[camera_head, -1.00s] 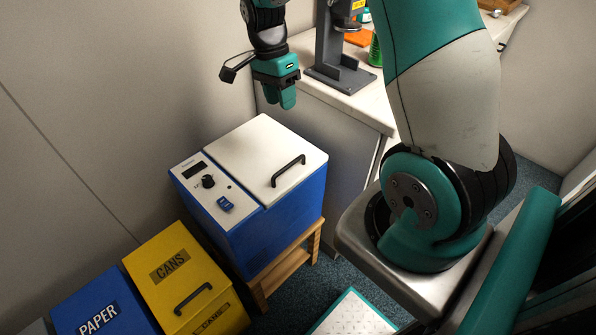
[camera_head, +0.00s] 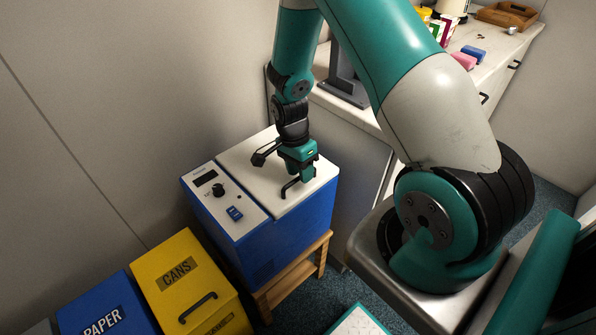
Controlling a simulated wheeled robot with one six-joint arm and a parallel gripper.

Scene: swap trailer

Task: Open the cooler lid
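The cooler (camera_head: 290,235) is a blue box with a white top, standing on a wooden stand. Its white lid (camera_head: 245,160) lies flat and closed. A black handle (camera_head: 286,188) is on the lid near its front edge, partly hidden by my gripper. My gripper (camera_head: 306,178), teal with dark parts, points down over the lid right at the handle. Its fingertips overlap the handle's upper end in the picture. I cannot tell whether they touch it or how far apart the fingers are.
A control panel with a knob and blue switch (camera_head: 235,213) is left of the lid. A yellow CANS bin (camera_head: 185,270) and a blue PAPER bin (camera_head: 85,300) stand at the lower left. A counter (camera_head: 495,55) with several items is behind. The wall is close behind the cooler.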

